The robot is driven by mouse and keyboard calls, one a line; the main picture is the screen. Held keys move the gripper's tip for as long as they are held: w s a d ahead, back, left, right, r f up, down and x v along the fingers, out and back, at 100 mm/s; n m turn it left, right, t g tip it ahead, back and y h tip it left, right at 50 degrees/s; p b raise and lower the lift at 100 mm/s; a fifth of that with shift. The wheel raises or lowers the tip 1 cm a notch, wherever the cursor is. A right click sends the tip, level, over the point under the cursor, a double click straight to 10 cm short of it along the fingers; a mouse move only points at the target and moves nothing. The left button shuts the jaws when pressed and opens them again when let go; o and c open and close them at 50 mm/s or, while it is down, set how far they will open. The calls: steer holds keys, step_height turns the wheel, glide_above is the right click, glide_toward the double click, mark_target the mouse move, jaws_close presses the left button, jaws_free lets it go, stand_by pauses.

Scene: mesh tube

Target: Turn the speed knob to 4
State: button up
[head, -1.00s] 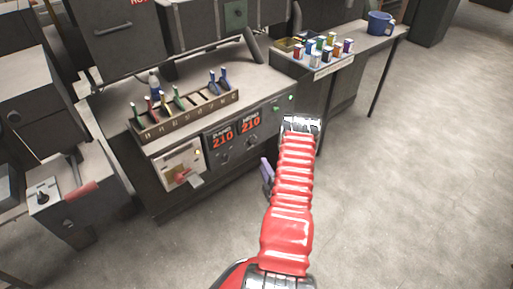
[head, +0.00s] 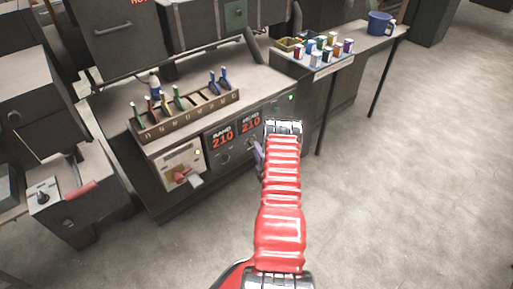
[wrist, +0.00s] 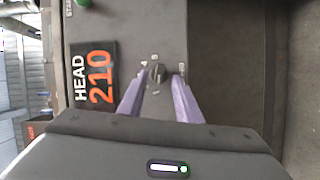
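A small dark knob (wrist: 157,73) with small marks around it shows in the wrist view, beside the orange HEAD 210 display (wrist: 95,75). My gripper (wrist: 158,80) has its two purple fingers open, one on each side of the knob, with gaps between. I cannot tell how far the tips are from the panel, and the knob's setting and name are too small to read. In the head view my gripper (head: 258,152) is at the front panel, just below the HEAD 210 display (head: 250,122). Another knob (head: 225,158) sits below the BAND 210 display (head: 222,137).
A rack (head: 190,118) with several coloured-handled tools stands on the bench top. A white plate with a red part (head: 182,172) is on the panel's left. The floor at right is clear.

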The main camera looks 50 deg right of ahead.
mark_target(252, 143)
steer(key=shift+x, duration=1.35)
jaws_close()
